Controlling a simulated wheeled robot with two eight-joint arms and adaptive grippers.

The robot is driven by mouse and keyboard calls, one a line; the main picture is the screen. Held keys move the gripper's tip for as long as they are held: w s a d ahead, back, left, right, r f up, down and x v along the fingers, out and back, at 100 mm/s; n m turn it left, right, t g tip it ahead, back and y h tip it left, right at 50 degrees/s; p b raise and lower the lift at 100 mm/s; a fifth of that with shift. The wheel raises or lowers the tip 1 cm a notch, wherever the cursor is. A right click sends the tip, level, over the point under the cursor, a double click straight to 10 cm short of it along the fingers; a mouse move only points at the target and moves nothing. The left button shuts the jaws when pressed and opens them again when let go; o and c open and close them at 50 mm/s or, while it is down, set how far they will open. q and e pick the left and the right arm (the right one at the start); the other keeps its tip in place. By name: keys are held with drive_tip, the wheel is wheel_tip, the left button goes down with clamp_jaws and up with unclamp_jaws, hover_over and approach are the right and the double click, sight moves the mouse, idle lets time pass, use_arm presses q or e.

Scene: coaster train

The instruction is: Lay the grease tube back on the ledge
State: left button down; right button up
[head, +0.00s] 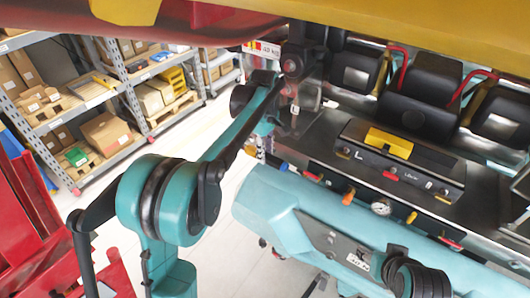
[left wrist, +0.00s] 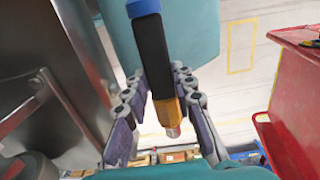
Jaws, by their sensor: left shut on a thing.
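The grease tube (left wrist: 152,55) is black with a blue band at its top and a gold-orange nozzle end. In the left wrist view it stands between the two purple-grey fingers of my left gripper (left wrist: 158,77), which is shut on it. A grey metal ledge (head: 312,138) runs along the train's near side. My right gripper is out of view.
A grey box (head: 400,165) with a yellow handle sits in front of black seats (head: 420,95). Shelves (head: 110,90) stand left; a red cart (left wrist: 295,95) shows beside open floor.

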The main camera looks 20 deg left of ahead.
use_arm(q)
drive_tip(key=shift+s+f+b, duration=0.4)
drive_tip(key=shift+f+b, duration=0.15)
drive_tip(key=shift+f, duration=0.15)
drive_tip(key=f+b, duration=0.1)
drive_tip(key=f, duration=0.1)
drive_tip(key=f+b, duration=0.2)
drive_tip(key=shift+w+f, duration=0.2)
drive_tip(key=shift+f, duration=0.05)
drive_tip(key=shift+s+f+b, duration=0.2)
drive_tip(key=shift+f+b, duration=0.45)
drive_tip(key=shift+b, duration=0.05)
drive_tip(key=shift+w, duration=0.1)
drive_tip(key=c, duration=1.2)
unclamp_jaws()
wheel_tip(320, 180, up, 12)
drive_tip(key=shift+a+f, duration=0.1)
